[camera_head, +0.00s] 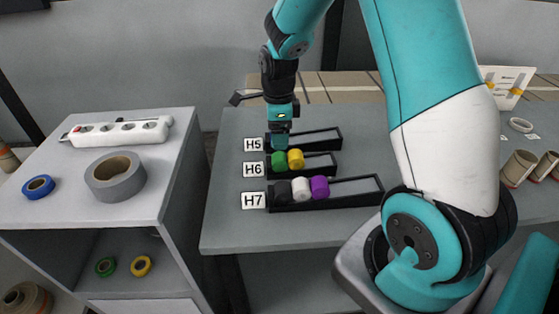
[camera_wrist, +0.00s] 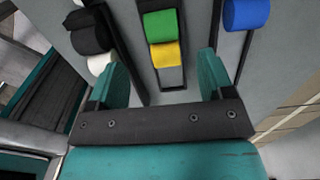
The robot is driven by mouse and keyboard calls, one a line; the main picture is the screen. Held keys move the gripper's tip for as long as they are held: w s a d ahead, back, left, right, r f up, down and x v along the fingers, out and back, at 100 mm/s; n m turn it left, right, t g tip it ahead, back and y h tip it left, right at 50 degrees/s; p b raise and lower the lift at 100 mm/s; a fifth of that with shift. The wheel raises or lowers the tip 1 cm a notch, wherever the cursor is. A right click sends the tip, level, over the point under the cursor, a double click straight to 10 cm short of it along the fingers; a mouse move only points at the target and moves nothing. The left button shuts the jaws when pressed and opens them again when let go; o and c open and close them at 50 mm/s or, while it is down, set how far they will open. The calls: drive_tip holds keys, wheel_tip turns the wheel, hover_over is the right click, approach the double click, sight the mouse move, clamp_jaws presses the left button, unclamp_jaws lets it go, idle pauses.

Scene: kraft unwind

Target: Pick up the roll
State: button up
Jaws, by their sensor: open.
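Several small rolls lie in black trays on the grey table. The H6 tray (camera_head: 320,170) holds a green roll (camera_head: 278,161) and a yellow roll (camera_head: 295,159). The H7 tray (camera_head: 350,188) holds a black roll (camera_head: 281,191), a white roll (camera_head: 301,189) and a purple roll (camera_head: 319,187). A blue roll (camera_wrist: 246,14) shows at the wrist view's top right; in the head view my gripper (camera_head: 280,139) mostly covers the near end of the H5 tray (camera_head: 318,136). In the wrist view my gripper (camera_wrist: 160,62) is open and empty, its fingers either side of the H6 row.
On the left cabinet lie a grey tape roll (camera_head: 116,177), a blue tape ring (camera_head: 38,187) and a white power strip (camera_head: 120,131). Green (camera_head: 106,267) and yellow (camera_head: 141,265) rings sit on its shelf. Brown cores (camera_head: 519,167) stand at the right. The table's front left is clear.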

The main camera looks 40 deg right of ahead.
sight(280, 156)
wheel_tip(280, 156, down, 9)
drive_tip(key=shift+d+r+p, duration=0.15)
drive_tip(key=shift+p, duration=0.7)
drive_tip(key=c, duration=1)
drive_tip(key=shift+r, duration=0.1)
